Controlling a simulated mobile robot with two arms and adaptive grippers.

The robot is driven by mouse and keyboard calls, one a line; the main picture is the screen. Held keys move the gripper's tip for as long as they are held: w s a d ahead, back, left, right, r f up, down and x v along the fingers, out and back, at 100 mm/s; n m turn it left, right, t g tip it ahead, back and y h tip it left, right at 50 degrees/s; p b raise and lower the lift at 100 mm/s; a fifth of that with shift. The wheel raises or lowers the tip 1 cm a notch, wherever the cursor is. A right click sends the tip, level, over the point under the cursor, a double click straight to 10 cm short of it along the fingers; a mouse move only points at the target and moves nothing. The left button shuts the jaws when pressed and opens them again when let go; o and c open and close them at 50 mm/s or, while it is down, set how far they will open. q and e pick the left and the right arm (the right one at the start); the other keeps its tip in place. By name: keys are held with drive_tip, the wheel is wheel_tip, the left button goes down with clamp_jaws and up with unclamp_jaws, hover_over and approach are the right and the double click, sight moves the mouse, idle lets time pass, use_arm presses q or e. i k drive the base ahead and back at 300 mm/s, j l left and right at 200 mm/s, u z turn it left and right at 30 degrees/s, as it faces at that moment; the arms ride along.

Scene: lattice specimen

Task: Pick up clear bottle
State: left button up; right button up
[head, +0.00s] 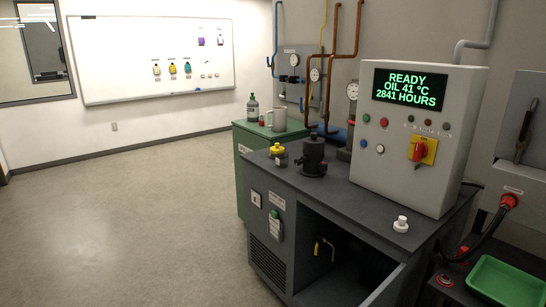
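Neither of my grippers is in view.
A grey mug (279,119) stands near the grey bottle. A black cylindrical fitting (314,156), a small white knob-like piece (401,224) and a control box (408,135) are on the workbench. A green tray (508,282) is at lower right. The floor (130,215) at left is clear.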

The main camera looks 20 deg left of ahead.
sight(282, 154)
drive_tip(key=i+j, duration=0.15)
drive_tip(key=j, duration=0.25)
drive_tip(key=i+j+z, duration=0.15)
drive_tip(key=j, duration=0.3)
drive_tip(key=i+j, duration=0.1)
drive_tip(key=j, duration=0.3)
drive_tip(key=i+j+z, duration=0.1)
drive_tip(key=j, duration=0.35)
drive_tip(key=i+j+z, duration=0.1)
drive_tip(key=j, duration=0.35)
drive_tip(key=i, duration=0.05)
